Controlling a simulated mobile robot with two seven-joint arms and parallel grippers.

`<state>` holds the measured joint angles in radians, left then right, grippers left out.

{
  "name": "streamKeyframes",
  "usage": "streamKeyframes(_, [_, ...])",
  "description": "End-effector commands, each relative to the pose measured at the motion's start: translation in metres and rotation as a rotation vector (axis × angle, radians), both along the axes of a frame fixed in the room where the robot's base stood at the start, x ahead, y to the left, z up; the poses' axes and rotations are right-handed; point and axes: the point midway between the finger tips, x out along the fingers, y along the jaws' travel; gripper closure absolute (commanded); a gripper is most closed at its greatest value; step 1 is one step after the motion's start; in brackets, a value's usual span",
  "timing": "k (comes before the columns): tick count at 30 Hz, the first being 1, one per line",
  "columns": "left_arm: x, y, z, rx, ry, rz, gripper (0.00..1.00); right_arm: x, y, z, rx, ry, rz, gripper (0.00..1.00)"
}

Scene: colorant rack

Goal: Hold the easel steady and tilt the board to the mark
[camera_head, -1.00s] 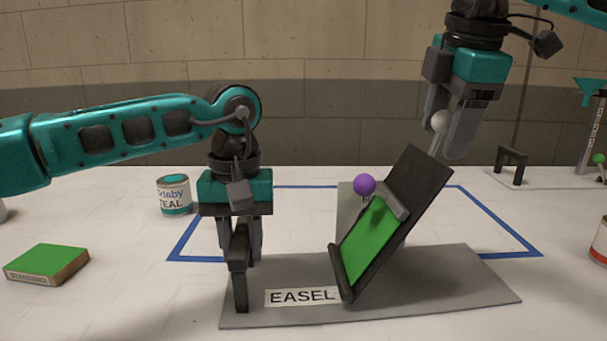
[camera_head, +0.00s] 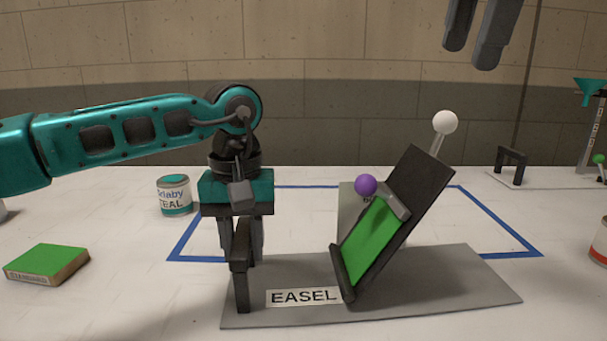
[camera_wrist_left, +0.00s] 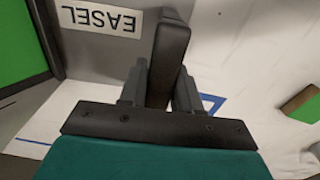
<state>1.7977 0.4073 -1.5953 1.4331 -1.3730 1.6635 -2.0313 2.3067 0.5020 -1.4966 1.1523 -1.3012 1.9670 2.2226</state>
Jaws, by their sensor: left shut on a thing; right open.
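The easel has a grey base plate (camera_head: 440,285) labelled EASEL and a dark board (camera_head: 425,180) leaning back to the right. A green panel (camera_head: 371,240) rests on the board. A white ball knob (camera_head: 445,122) stands on a rod at the board's upper back. A purple ball (camera_head: 366,185) shows beside the board's left edge. My left gripper (camera_head: 241,245) is shut on the dark upright handle (camera_head: 240,280) at the base's left end; the left wrist view shows the handle (camera_wrist_left: 170,50) between its fingers. My right gripper (camera_head: 472,52) is open and empty above the knob, apart from it.
A teal paint can (camera_head: 174,195) stands at the back left. A green-topped block (camera_head: 47,263) lies at the left. A blue outline (camera_head: 190,232) marks the table around the easel. A dark bracket (camera_head: 512,165) and a red-banded can (camera_head: 600,243) are at the right.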

Motion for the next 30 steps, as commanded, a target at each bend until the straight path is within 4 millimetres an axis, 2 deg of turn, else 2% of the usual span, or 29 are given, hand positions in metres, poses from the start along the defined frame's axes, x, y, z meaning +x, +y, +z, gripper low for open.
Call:
streamKeyframes(10, [-0.0005,-0.0006,-0.0002,0.0,0.0,-0.003,1.0,-0.0017,0.0001,0.0051,0.0,0.0,0.0,0.36])
streamKeyframes(11, [-0.0005,-0.0006,-0.0002,0.0,0.0,-0.003,0.65,-0.0017,0.0001,0.0051,0.0,0.0,0.0,0.36])
streamKeyframes(19, [-0.0003,-0.0003,-0.0001,0.0,0.0,-0.002,0.39,-0.0016,0.0,0.0049,0.0,0.0,0.0,0.36])
streamKeyframes(26, [-0.0001,0.0,0.0001,0.0,0.0,-0.001,0.38,-0.0016,0.0,0.0048,0.0,0.0,0.0,0.36])
streamKeyframes(30, [0.0003,-0.0002,0.0083,0.0,-0.001,0.0,0.38,-0.0016,-0.0001,0.0048,0.0,0.0,0.0,0.36])
